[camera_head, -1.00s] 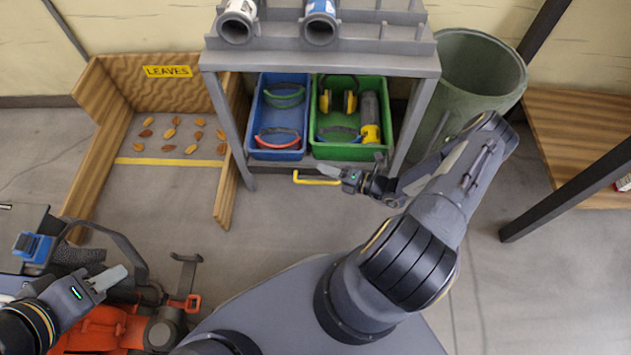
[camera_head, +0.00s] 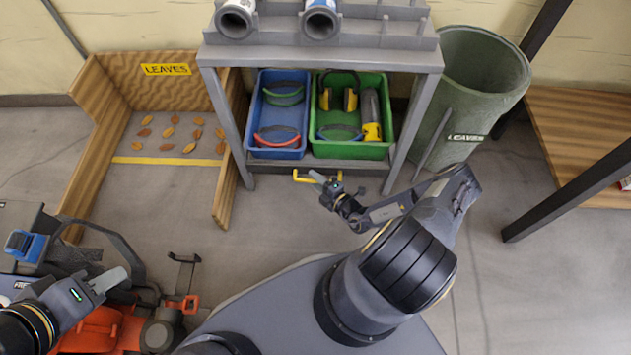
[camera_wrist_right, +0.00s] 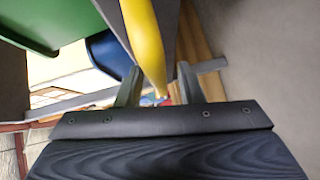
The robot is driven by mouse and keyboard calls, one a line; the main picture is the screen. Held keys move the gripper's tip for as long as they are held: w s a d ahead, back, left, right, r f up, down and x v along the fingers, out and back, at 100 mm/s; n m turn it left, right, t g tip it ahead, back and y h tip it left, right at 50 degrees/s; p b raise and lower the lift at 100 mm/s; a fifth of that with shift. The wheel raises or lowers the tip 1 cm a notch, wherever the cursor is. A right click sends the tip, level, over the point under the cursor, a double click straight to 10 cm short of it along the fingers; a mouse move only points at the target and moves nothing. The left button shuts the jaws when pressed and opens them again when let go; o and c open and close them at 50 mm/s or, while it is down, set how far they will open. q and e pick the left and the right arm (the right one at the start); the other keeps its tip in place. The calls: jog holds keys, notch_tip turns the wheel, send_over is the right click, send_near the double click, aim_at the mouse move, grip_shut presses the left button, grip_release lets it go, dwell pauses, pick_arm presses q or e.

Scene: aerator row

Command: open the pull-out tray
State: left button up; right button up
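The pull-out tray (camera_head: 345,166) is a grey shelf low in the grey stand, holding a blue bin (camera_head: 252,125) and a green bin (camera_head: 386,120). Its yellow handle (camera_head: 303,179) sticks out at the front. My right gripper (camera_head: 323,179) is at the handle's right part, fingers partly hidden. In the right wrist view the yellow handle (camera_wrist_right: 146,45) runs between the two spread fingers (camera_wrist_right: 158,88), with a gap visible beside it. My left gripper (camera_head: 112,279) is at the lower left, far from the tray and empty; its finger gap is unclear.
A green barrel (camera_head: 470,85) marked LEAVES stands right of the stand. A wooden bay (camera_head: 90,165) with leaves is at left. An orange machine (camera_head: 110,325) sits below my left gripper. A dark post (camera_head: 570,195) stands at right.

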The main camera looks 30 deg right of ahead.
jog(key=shift+w, duration=0.15)
grip_shut()
dwell(0.4)
